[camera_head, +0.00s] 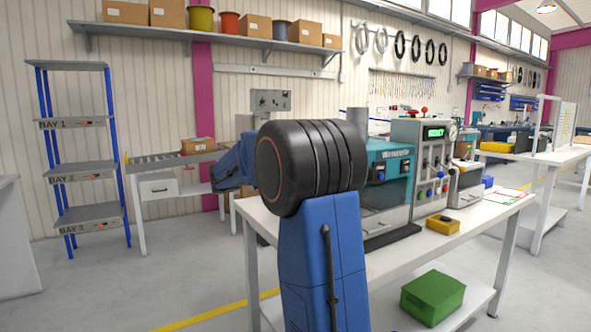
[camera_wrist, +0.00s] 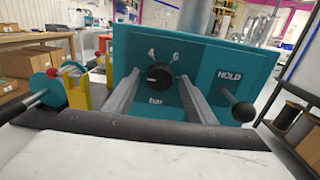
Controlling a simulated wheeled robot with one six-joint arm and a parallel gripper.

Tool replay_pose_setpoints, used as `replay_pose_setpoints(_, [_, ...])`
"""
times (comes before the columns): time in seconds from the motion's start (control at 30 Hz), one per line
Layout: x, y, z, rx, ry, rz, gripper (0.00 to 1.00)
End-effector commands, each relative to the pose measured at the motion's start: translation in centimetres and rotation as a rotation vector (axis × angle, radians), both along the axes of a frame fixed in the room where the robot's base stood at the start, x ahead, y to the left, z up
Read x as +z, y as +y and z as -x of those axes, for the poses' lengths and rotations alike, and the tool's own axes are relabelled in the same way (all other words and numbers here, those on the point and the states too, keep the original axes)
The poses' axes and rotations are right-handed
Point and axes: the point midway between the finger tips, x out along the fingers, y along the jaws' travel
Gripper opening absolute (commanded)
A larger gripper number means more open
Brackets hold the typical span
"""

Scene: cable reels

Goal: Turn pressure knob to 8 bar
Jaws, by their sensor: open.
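The pressure knob (camera_wrist: 158,75) is a black round dial on a teal panel (camera_wrist: 215,62), seen in the wrist view. The numbers 4 and 6 show above it and the word "bar" below it. A small pale mark on the knob seems to face left. No 8 can be read; the right finger covers part of the panel beside the knob. My gripper (camera_wrist: 159,79) is open, with one finger on each side of the knob. Whether the fingers touch it I cannot tell. In the head view my arm hides the gripper and the knob.
A HOLD label and a black ball-ended lever (camera_wrist: 243,111) are right of the knob. A teal-red reel part (camera_wrist: 45,86) and yellow bracket (camera_wrist: 77,88) stand left. In the head view, a teal machine (camera_head: 393,170) and grey control box (camera_head: 428,165) stand on the white bench (camera_head: 440,248).

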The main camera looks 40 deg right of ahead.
Motion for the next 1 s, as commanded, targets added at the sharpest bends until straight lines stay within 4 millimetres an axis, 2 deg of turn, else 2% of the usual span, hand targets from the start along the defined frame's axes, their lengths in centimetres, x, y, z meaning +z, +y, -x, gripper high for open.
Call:
replay_pose_setpoints(0.07, [0.0,0.02,0.0,0.0,0.0,0.0,0.5])
replay_pose_setpoints(0.23, [-0.01,0.03,-0.01,0.0,0.0,0.0,0.12])
replay_pose_setpoints(0.27, [-0.01,0.03,-0.01,0.0,0.0,0.0,0.09])
replay_pose_setpoints(0.67, [-0.04,0.04,-0.05,0.0,-0.061,0.014,0.09])
replay_pose_setpoints(1.0, [-0.08,0.02,-0.16,0.0,-0.308,0.073,0.09])
